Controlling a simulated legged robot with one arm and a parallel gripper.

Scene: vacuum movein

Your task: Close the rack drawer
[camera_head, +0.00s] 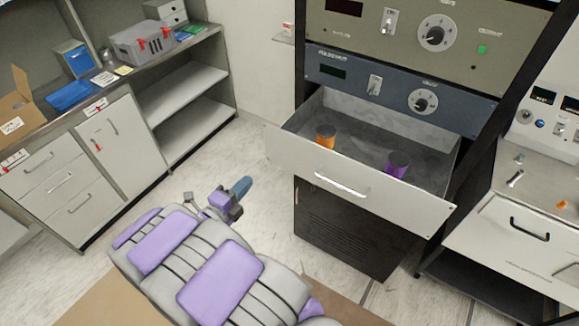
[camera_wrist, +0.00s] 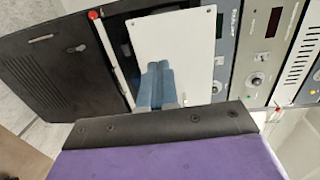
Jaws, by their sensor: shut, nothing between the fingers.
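The rack drawer (camera_head: 300,160) is pulled well out of the rack, its pale front facing me with a silver bar handle (camera_head: 342,187). An orange cup (camera_head: 326,137) and a purple cup (camera_head: 397,165) stand inside it. My gripper (camera_head: 241,187) is shut and empty, left of the drawer front and apart from it in the head view. In the wrist view, my blue-grey fingers (camera_wrist: 158,82) lie together in front of a pale panel (camera_wrist: 195,45), which appears to be the drawer front. The handle cannot be made out there.
The blue instrument panel (camera_head: 345,75) is directly above the drawer, and a dark vented cabinet (camera_head: 350,230) is below. A bench with a black-handled drawer (camera_head: 530,230) stands at the right. Shelves (camera_head: 180,95) and cabinets line the left. Floor is clear between the left cabinets and the rack.

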